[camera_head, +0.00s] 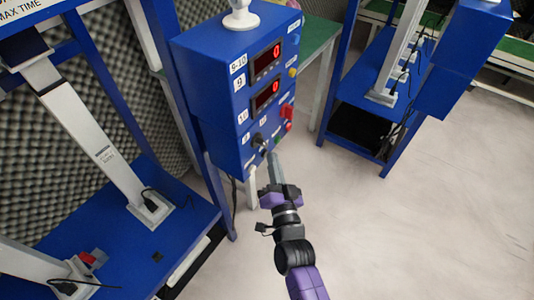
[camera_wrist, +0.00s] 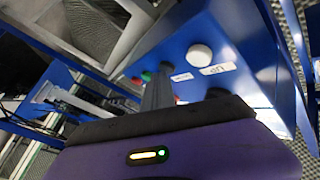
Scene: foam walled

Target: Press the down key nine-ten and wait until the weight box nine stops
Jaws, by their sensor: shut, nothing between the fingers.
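A blue control box (camera_head: 232,85) stands in the upper middle of the head view. Its front carries labels 9-10, 9 and 10, two red displays (camera_head: 268,61) each reading 0, and small knobs or keys low down. My gripper (camera_head: 270,155) is shut and empty, its tips at the lower front of the box. I cannot tell if they touch a key. The wrist view shows the box face with a white round button (camera_wrist: 199,54), an "UP" label (camera_wrist: 217,69) and a small unreadable label (camera_wrist: 181,77) beside my fingers. I cannot single out the down key or weight box nine.
A blue rack with a slanted white column (camera_head: 92,140) stands on the left, before grey foam walls (camera_head: 50,130). Another blue rack (camera_head: 370,105) stands at the upper right. The pale floor (camera_head: 430,220) at the right is clear.

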